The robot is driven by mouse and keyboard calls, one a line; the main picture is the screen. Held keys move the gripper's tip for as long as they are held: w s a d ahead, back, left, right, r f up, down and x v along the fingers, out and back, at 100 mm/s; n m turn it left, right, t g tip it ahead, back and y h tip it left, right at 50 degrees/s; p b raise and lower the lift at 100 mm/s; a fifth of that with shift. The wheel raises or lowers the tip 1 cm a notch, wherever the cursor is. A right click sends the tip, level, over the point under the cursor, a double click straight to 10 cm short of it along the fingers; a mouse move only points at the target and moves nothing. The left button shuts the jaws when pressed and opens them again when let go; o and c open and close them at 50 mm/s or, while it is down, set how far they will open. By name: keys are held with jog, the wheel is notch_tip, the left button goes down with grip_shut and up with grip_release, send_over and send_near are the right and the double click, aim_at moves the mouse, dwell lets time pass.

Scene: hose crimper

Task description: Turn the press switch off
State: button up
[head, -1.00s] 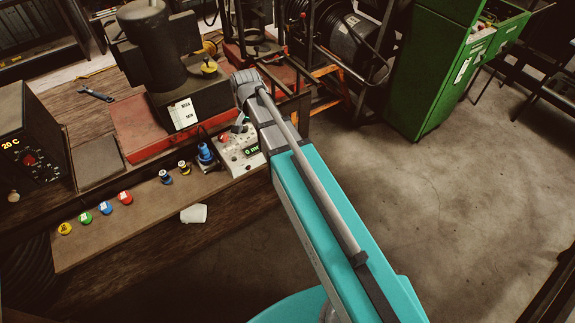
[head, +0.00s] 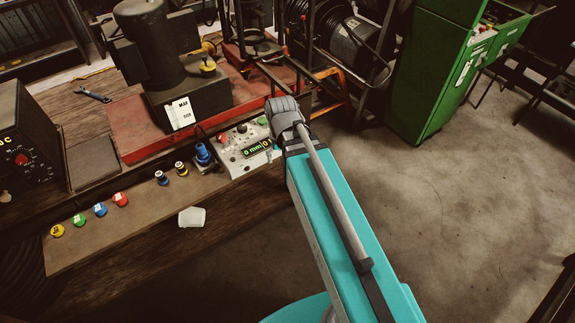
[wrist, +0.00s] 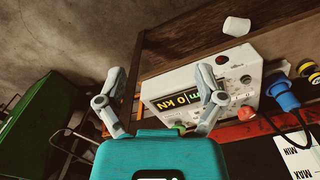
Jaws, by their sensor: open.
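The press control box (head: 238,166) is a pale panel on the bench with a lit display reading "0 mm" (head: 256,148), a red button (head: 222,139), a dark knob (head: 241,128) and a green button (head: 262,121). The box also fills the middle of the wrist view (wrist: 172,84), where the display shows "0 kN". Which control is the press switch is not clearly labelled. My gripper (wrist: 161,73) is open and empty, its two fingers spread in front of the box. The right finger overlaps the box face. In the head view my arm hides most of the gripper.
A blue plug (head: 203,154) with a cable stands beside the box. The red press base (head: 135,128) is behind. A green cabinet (head: 430,75) stands right; floor between is clear.

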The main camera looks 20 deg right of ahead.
jog(key=shift+s+d+f+n, duration=0.2)
jog(key=shift+s+d+n, duration=0.1)
jog(key=shift+s, duration=0.3)
jog(key=shift+s+d+f+n, duration=0.2)
jog(key=shift+s+d, duration=0.05)
jog(key=shift+s, duration=0.3)
jog(key=shift+s+d+b, duration=0.15)
jog(key=shift+s+b, duration=0.1)
jog(key=shift+b, duration=0.05)
dwell(0.6)
